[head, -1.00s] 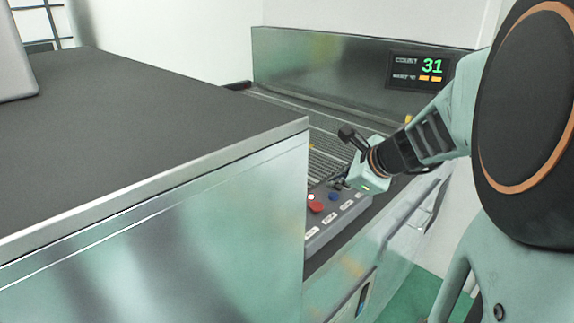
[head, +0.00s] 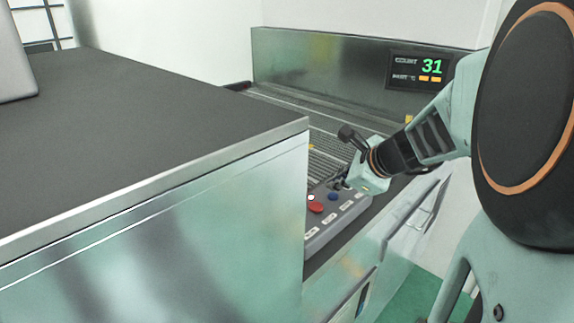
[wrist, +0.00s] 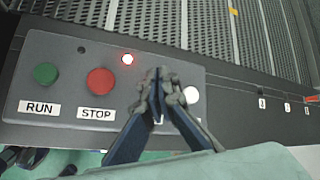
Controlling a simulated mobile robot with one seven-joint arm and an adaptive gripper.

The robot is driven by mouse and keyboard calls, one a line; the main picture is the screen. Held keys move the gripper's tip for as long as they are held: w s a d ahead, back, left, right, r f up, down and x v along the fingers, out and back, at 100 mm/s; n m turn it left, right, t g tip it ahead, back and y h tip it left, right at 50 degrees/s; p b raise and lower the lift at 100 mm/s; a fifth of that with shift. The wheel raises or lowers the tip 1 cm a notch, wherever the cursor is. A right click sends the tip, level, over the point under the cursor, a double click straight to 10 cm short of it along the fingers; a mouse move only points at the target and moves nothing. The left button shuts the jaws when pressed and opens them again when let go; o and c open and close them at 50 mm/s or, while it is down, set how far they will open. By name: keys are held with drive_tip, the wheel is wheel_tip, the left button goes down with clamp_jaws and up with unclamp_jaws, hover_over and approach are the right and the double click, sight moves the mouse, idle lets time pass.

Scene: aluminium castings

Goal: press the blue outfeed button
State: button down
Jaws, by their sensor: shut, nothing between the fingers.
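The grey button panel (head: 330,222) lies at the machine's edge; the wrist view shows it closer (wrist: 60,60). The blue button (head: 333,196) shows in the head view, just right of the red button. In the wrist view I cannot make it out; the fingers cover the spot between the STOP button and a white button. My gripper (head: 342,183) is shut and empty, pointing down over the panel beside the blue button. Its fingertips (wrist: 161,76) show in the wrist view. I cannot tell whether they touch anything.
The panel also has a green RUN button (wrist: 45,74), a red STOP button (wrist: 100,81), a lit red lamp (wrist: 127,59) and a white button (wrist: 191,95). A display (head: 420,69) reads count 31. A dark-topped cabinet (head: 150,130) stands left of the panel.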

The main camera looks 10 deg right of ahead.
sight(335, 197)
drive_tip(key=shift+f+b, duration=0.4)
drive_tip(key=shift+f, duration=0.05)
drive_tip(key=shift+f+b, duration=0.45)
idle(0.5)
idle(0.4)
drive_tip(key=shift+r+p, duration=0.85)
drive_tip(key=shift+r, duration=0.05)
wheel_tip(335, 197, up, 5)
drive_tip(key=p, duration=0.4)
drive_tip(key=shift+r+p, duration=0.1)
drive_tip(key=shift+p, duration=0.2)
